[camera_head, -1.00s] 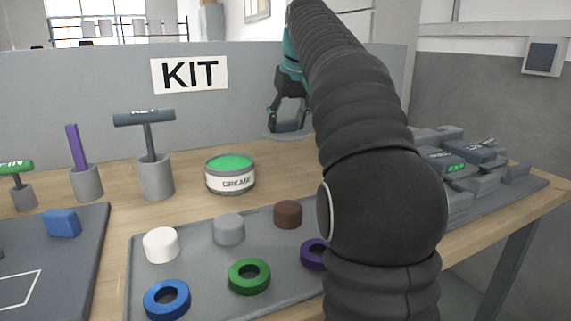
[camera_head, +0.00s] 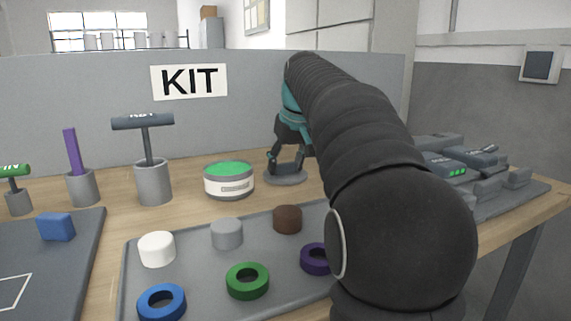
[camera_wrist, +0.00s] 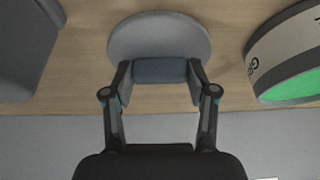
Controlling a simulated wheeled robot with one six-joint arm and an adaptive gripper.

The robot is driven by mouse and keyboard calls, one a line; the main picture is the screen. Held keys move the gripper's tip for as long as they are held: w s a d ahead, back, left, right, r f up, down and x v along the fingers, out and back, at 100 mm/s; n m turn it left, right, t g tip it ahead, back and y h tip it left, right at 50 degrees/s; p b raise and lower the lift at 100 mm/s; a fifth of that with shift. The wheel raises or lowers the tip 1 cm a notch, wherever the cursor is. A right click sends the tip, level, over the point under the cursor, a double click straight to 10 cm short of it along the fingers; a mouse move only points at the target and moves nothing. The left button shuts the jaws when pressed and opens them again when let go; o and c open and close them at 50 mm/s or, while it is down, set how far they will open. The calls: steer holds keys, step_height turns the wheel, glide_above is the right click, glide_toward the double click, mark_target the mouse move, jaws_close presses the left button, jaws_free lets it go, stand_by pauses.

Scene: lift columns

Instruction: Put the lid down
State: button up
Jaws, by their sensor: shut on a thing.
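The lid is a grey disc with a dark block-shaped handle; its disc shows in the wrist view (camera_wrist: 160,28) and in the head view (camera_head: 286,179). My gripper (camera_wrist: 160,75) is shut on the handle, one finger on each side. In the head view my gripper (camera_head: 287,166) is low over the table to the right of the grease tin (camera_head: 229,186). The lid is flat and at or very near the wooden surface; I cannot tell if it touches. The tin is open on top and shows green grease. It also shows in the wrist view (camera_wrist: 290,60).
A grey tray (camera_head: 200,262) in front holds pucks and rings. Holders with a T-handled tool (camera_head: 152,182) and a purple bar (camera_head: 82,187) stand left. A grey divider with a KIT sign (camera_head: 189,81) is behind. Grey devices (camera_head: 470,170) sit right.

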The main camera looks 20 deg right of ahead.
steer(key=shift+f, duration=0.1)
steer(key=o, duration=1.2)
steer(key=shift+c, duration=0.2)
steer(key=p+v, duration=0.2)
steer(key=v, duration=1)
steer(key=shift+a, duration=0.1)
